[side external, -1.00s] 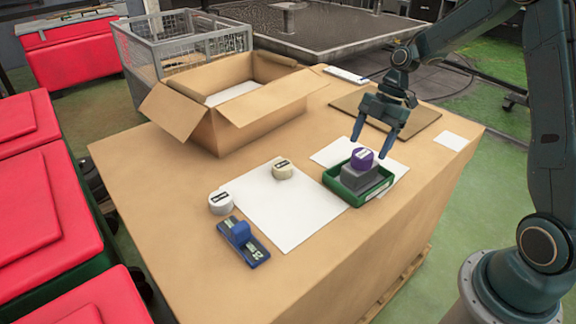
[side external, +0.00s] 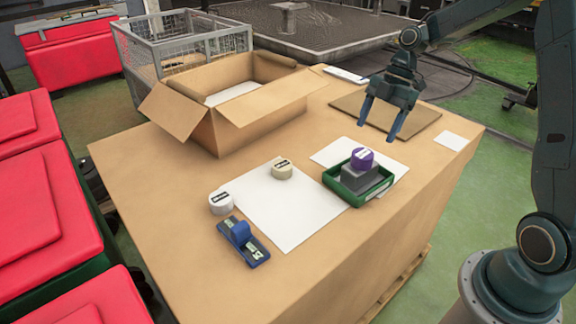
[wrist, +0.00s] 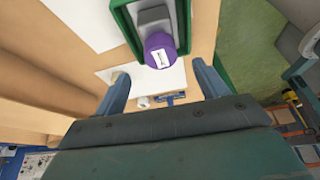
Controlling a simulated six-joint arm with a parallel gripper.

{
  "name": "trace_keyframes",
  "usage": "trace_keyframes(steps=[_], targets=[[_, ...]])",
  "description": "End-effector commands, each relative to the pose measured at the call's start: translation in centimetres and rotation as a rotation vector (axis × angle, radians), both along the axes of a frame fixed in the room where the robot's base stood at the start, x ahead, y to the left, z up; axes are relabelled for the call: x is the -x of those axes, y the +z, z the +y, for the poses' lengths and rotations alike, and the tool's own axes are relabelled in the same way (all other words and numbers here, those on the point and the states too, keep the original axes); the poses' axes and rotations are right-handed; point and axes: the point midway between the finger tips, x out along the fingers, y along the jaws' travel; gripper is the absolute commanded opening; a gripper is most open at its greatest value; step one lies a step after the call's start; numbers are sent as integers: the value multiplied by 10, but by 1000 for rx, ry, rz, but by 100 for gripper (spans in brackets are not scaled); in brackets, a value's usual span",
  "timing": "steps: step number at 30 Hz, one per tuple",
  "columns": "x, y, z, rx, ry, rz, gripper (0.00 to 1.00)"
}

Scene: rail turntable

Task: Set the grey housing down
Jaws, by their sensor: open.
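The grey housing (side external: 353,180) sits inside a green tray (side external: 375,191) near the right edge of the big cardboard-coloured box top. A purple round piece (side external: 362,159) with a white label rests on top of the housing. The wrist view also shows the housing (wrist: 153,18), the purple piece (wrist: 158,50) and the green tray (wrist: 184,28). My gripper (side external: 378,133) is open and empty, up and behind the tray, apart from the housing. Its two fingers also show in the wrist view (wrist: 163,84).
White sheets (side external: 290,210) lie on the box top (side external: 160,200). A cream round piece (side external: 282,169), a white round piece (side external: 221,203) and a blue device (side external: 243,241) stand left of the tray. An open carton (side external: 235,128) stands at the back, beside a brown board (side external: 410,115).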

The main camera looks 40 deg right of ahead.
Motion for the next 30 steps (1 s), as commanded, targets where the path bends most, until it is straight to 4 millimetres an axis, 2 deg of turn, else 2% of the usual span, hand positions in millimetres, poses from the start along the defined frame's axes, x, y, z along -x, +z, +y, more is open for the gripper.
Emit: trace_keyframes(steps=[8, 14, 21, 30], targets=[[4, 13, 10, 25, -55, 8, 73], [18, 42, 33, 76, -197, 22, 73], [49, 79, 65, 133, -446, 27, 73], [99, 111, 97, 152, -768, -1, 73]])
